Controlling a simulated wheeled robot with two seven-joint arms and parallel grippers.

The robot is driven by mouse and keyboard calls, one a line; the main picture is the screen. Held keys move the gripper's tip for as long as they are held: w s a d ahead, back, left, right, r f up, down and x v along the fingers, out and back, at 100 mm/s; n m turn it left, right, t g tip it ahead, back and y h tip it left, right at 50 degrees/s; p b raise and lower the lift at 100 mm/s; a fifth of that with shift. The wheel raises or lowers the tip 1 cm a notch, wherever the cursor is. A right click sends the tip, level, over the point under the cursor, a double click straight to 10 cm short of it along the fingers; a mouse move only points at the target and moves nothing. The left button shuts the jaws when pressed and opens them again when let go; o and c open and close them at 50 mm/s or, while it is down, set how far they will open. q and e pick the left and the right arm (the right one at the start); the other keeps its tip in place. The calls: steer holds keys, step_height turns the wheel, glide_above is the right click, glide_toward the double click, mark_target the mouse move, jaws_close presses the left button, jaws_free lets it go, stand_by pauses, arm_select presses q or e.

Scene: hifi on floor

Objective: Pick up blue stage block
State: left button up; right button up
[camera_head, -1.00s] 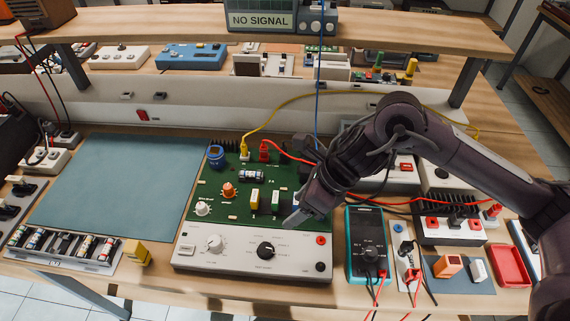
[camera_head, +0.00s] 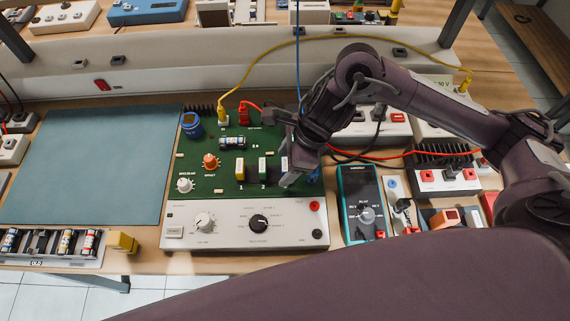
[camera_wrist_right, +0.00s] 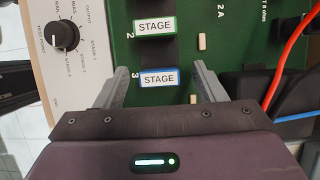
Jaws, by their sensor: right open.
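The blue stage block (camera_wrist_right: 158,78) has a white label reading STAGE with a blue border. In the right wrist view it stands in the green board beside the number 3, between the fingers of my right gripper (camera_wrist_right: 161,70). The fingers are open, one on each side, with gaps to the block. In the head view my right gripper (camera_head: 296,177) is over the right part of the board and hides much of the blue block (camera_head: 285,163). The green-bordered stage block (camera_wrist_right: 155,26) is just beyond it. My left gripper is not in view.
The green circuit board (camera_head: 215,180) also carries a yellow block (camera_head: 240,169), knobs and cables. A red cable (camera_wrist_right: 290,60) and a blue cable lie close to the right finger. A teal multimeter (camera_head: 361,203) stands to the right. A bare blue-green mat (camera_head: 85,165) lies left.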

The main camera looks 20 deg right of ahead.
mark_target(285, 164)
steer(key=shift+a+f, duration=0.2)
steer(key=shift+f, duration=0.15)
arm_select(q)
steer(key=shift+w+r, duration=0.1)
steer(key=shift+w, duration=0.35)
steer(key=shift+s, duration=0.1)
arm_select(e)
steer(key=shift+c, duration=0.2)
steer(key=shift+c, duration=1.1)
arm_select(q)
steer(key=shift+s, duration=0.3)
arm_select(e)
steer(key=c, duration=0.7)
steer(key=shift+c, duration=0.2)
steer(key=shift+w+r, duration=0.1)
steer(key=shift+r, duration=0.35)
arm_select(q)
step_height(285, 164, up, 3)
steer(key=p, duration=0.3)
arm_select(e)
step_height(285, 164, up, 19)
